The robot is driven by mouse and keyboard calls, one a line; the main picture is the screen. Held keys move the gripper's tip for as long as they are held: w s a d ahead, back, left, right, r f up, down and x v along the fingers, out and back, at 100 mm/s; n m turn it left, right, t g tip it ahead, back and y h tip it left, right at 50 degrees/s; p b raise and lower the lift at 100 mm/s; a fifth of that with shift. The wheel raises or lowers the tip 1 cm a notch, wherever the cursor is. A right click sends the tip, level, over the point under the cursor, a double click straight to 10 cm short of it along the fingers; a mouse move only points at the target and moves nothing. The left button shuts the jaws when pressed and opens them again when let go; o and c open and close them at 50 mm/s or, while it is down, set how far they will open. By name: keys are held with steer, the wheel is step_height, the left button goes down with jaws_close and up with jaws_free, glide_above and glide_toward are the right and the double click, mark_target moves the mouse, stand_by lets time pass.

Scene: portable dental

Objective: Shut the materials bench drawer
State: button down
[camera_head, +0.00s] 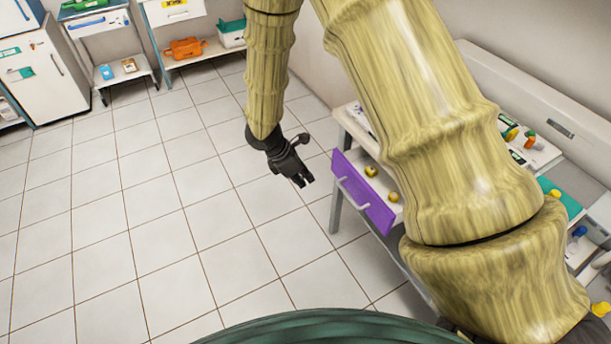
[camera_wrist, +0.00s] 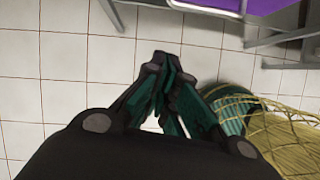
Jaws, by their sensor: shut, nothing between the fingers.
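The materials bench drawer (camera_head: 362,194) has a purple front with a pale bar handle and stands pulled out from the bench. Two small yellowish round items (camera_head: 371,171) lie inside it. My gripper (camera_head: 304,181) is shut and empty, pointing down over the floor to the left of the drawer front, apart from it. In the wrist view my gripper's fingers (camera_wrist: 166,68) meet at the tips above the tiles. The purple drawer front (camera_wrist: 225,5) shows at the top edge of the wrist view. My arm hides part of the bench.
The bench (camera_head: 345,122) carries bottles and a green mat (camera_head: 560,197). Its legs (camera_head: 335,213) stand beside the drawer. A white cabinet (camera_head: 45,75) and shelves with an orange item (camera_head: 186,47) line the back. The tiled floor (camera_head: 150,220) at left is clear.

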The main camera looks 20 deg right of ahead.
mark_target(356, 171)
steer(key=d+f+p, duration=0.2)
steer(key=d+f, duration=0.3)
steer(key=d, duration=0.2)
steer(key=shift+s+f, duration=0.4)
steer(key=shift+d, duration=0.1)
steer(key=d, duration=0.7)
steer(key=w+d+p, duration=0.1)
steer(key=d, duration=0.3)
steer(key=shift+d, duration=0.1)
